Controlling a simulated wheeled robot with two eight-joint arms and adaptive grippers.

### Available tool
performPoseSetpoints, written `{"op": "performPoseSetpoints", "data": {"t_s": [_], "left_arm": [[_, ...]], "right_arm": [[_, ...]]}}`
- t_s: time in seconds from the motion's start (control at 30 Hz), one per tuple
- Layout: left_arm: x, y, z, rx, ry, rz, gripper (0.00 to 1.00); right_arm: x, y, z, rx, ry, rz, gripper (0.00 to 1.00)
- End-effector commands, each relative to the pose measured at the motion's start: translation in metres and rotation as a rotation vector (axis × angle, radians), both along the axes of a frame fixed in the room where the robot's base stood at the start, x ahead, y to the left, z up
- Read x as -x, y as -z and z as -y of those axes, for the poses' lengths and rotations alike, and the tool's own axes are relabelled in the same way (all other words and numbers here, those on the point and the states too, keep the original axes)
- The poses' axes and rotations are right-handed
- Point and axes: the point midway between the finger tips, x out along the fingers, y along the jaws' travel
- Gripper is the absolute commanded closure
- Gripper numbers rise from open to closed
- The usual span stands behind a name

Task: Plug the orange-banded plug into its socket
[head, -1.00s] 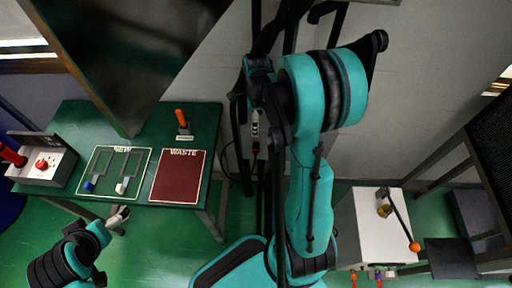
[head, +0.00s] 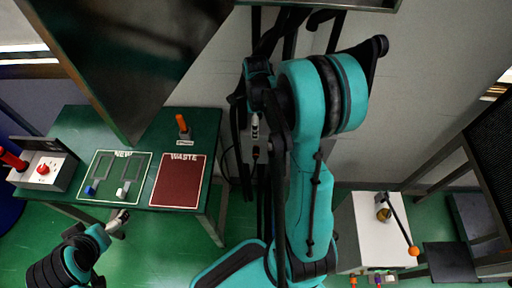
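Small coloured pieces sit at the bottom edge below the white cabinet (head: 369,230): an orange one (head: 353,281) and a red and purple one (head: 377,279). They are too small and cut off to tell whether one is the orange-banded plug or its socket. My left gripper (head: 121,217) is low at the left, just in front of the green table's front edge, apart from the things on it. Its fingers are too small to tell open from shut. My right arm fills the middle of the view; I cannot make out its gripper.
The green table (head: 204,130) carries a grey box with a red knob (head: 43,169), a NEW tray (head: 121,178), a red WASTE mat (head: 181,180) and an orange-handled switch (head: 182,124). A dark panel overhangs the table.

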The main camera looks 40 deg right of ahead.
Motion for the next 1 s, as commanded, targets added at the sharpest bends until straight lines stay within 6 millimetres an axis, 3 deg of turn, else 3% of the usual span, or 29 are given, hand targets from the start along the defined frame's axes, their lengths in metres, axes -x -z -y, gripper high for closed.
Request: {"op": "performPoseSetpoints", "data": {"t_s": [0.43, 0.8, 0.87, 1.0], "left_arm": [[0.0, -0.064, 0.0, 0.0, 0.0, 0.0, 0.0], [0.0, -0.066, 0.0, 0.0, 0.0, 0.0, 0.0], [0.0, -0.065, 0.0, 0.0, 0.0, 0.0, 0.0], [0.0, -0.061, 0.0, 0.0, 0.0, 0.0, 0.0]], "right_arm": [[0.0, -0.082, 0.0, 0.0, 0.0, 0.0, 0.0], [0.001, -0.091, -0.003, 0.003, -0.024, 0.007, 0.0], [0.002, -0.096, -0.01, 0.009, -0.08, 0.02, 0.0], [0.01, -0.119, -0.041, 0.053, -0.38, 0.09, 0.0]]}}
